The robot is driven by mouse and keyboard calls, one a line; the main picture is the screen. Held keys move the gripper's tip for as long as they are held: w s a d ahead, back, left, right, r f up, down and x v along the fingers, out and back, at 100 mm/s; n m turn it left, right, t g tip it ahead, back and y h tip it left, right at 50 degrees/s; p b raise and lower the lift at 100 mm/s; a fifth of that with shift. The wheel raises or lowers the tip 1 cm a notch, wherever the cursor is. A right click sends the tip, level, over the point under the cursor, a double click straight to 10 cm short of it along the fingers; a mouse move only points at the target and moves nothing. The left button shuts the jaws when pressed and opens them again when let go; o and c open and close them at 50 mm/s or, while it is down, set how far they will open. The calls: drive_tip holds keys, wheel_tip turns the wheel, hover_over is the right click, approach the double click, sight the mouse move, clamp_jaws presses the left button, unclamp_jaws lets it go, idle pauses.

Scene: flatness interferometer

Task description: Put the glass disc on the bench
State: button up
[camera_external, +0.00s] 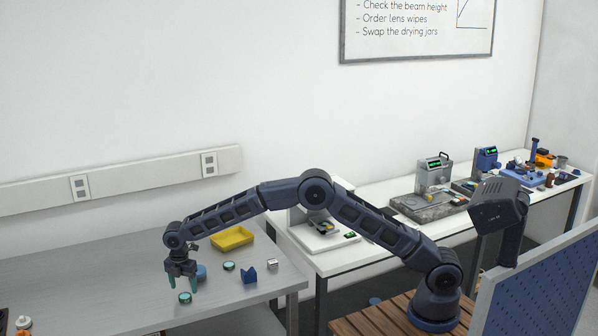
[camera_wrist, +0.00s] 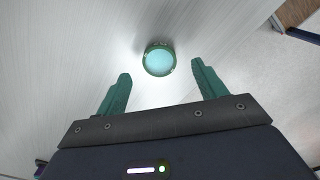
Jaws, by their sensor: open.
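A round disc with a pale cyan face and dark green rim (camera_wrist: 159,60) lies flat on the bench (camera_external: 120,285), in the wrist view just beyond and between my fingertips. It seems to be the small disc (camera_external: 184,297) below my gripper in the external view. My gripper (camera_external: 183,284) points down over the bench, its green fingers apart and empty; they also show in the wrist view (camera_wrist: 160,80). A similar teal-topped disc (camera_external: 228,266) lies further right on the bench. I cannot tell for certain which one is the glass disc.
A yellow tray (camera_external: 232,238), a blue V-shaped block (camera_external: 249,275), a small metallic cube (camera_external: 272,264) and a blue round piece (camera_external: 201,271) sit on the bench. A white table with instruments (camera_external: 375,205) stands to the right. The bench's left middle is clear.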

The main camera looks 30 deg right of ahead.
sight(185, 296)
wheel_tip(185, 296, down, 4)
drive_tip(key=shift+a+r, duration=0.1)
drive_tip(key=c, duration=1.2)
drive_tip(key=shift+o, duration=0.2)
wheel_tip(185, 296, up, 20)
drive_tip(key=w+d+r+m, duration=0.1)
drive_tip(key=w+d+m, duration=0.2)
drive_tip(key=d+m, duration=0.3)
drive_tip(key=w+d+r+m, duration=0.2)
drive_tip(key=d+m, duration=0.5)
drive_tip(key=d, duration=0.4)
drive_tip(key=w+d+r+m, duration=0.1)
drive_tip(key=w+d+m, duration=0.3)
drive_tip(key=d+m, duration=0.2)
drive_tip(key=d, duration=0.2)
drive_tip(key=shift+d+r, duration=0.35)
drive_tip(key=shift+d, duration=0.05)
